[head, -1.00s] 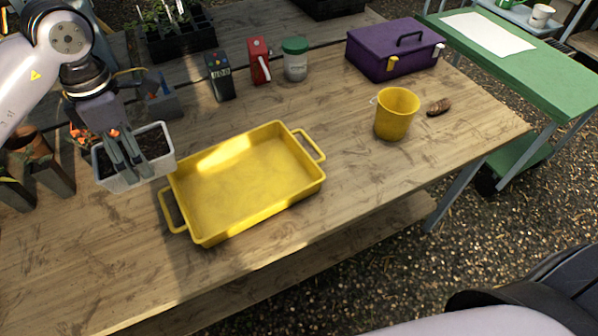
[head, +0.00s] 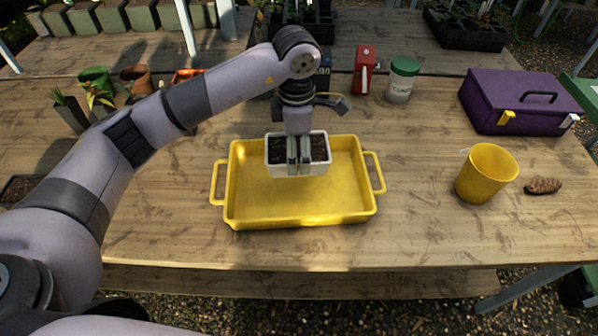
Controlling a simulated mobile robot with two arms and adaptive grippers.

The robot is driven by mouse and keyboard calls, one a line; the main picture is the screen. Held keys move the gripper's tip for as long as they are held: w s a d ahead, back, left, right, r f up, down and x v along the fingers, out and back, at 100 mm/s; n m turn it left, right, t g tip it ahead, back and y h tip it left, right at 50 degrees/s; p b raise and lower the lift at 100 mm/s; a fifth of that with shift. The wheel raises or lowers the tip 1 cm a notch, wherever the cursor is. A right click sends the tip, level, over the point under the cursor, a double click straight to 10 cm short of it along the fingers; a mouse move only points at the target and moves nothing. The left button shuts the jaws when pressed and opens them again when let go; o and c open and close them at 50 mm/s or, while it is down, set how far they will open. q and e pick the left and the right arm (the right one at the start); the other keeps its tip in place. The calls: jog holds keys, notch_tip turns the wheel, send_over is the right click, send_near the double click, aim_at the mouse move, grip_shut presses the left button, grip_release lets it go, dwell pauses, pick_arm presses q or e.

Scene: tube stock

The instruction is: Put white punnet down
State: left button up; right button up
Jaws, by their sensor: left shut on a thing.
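The white punnet (head: 316,168) is a small white box with dark soil in it. In the head view it is over the back middle part of the yellow tray (head: 240,217). My left gripper (head: 299,168) points down and is shut on the punnet's near wall. I cannot tell whether the punnet's base touches the tray floor or hangs just above it. The rest of the tray is empty. My right gripper is out of the picture.
A yellow cup (head: 485,176), a brown root-like thing (head: 543,186) and a purple toolbox (head: 520,108) are on the right. A red box (head: 363,70) and a green-lidded jar (head: 402,82) stand behind the tray. Plants in pots (head: 95,82) are at back left. The wood in front is clear.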

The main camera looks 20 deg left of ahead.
pick_arm(q)
notch_tip(320, 180, down, 6)
jog(key=shift+r+p, duration=0.25)
jog(key=shift+p, duration=0.05)
notch_tip(320, 180, down, 3)
jog(key=shift+f, duration=0.45)
jog(key=o, duration=1.3)
jog(key=shift+o, duration=0.2)
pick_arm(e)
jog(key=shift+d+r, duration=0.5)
